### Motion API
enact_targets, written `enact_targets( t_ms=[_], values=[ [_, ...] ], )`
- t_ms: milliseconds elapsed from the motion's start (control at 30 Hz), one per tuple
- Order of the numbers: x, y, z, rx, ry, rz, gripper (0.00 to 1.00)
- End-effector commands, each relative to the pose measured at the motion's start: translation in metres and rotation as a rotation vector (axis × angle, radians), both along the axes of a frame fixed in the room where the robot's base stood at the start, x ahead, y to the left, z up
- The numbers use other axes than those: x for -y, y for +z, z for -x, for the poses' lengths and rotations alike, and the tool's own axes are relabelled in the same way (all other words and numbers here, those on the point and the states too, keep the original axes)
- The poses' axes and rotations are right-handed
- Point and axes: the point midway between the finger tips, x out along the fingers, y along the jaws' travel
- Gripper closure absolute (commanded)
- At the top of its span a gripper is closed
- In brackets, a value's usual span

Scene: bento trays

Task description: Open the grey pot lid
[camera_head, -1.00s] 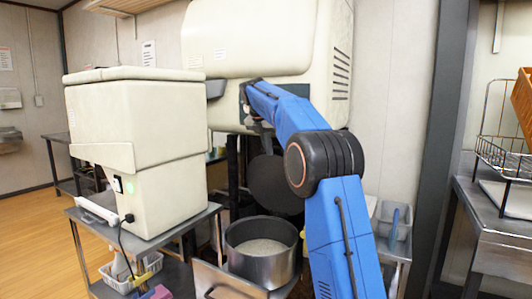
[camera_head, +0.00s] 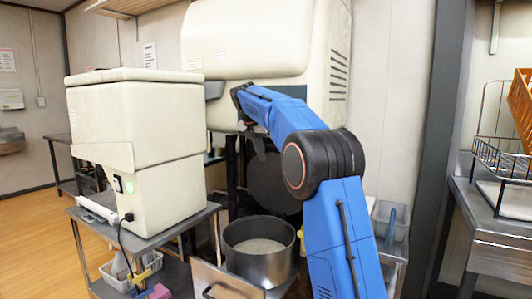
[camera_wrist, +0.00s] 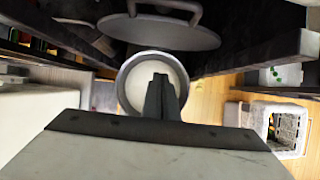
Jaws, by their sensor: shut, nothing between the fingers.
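The grey pot (camera_head: 258,265) stands open on a low stand, with pale contents inside. Its dark round lid (camera_head: 268,180) stands upright behind the pot, apart from the opening. In the wrist view the lid (camera_wrist: 155,32) shows a curved handle at its top, and the pot (camera_wrist: 122,88) lies below it with its pale contents visible. My gripper (camera_head: 262,152) is above and in front of the lid. In the wrist view my gripper (camera_wrist: 161,78) is shut and empty, its fingers covering part of the pot's opening. The fingers do not hold the lid's handle.
A cream machine (camera_head: 140,150) stands on a metal table to the left of the pot. A large cream unit (camera_head: 255,45) hangs behind my arm. A wire rack (camera_head: 500,155) is on the right-hand counter. A grey bin (camera_head: 390,218) stands right of my arm.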

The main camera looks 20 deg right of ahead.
Motion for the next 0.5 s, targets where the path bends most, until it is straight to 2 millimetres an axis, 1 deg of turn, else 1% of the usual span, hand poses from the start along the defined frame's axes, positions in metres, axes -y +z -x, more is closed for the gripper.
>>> enact_targets(
  t_ms=[33,267,500],
  values=[
    [0.002,0.007,-0.001,0.004,-0.002,0.001,1.0],
    [0.001,0.03,-0.001,0.004,-0.002,0.0,1.0],
    [0.001,0.06,-0.001,0.004,-0.002,0.0,1.0]
  ],
)
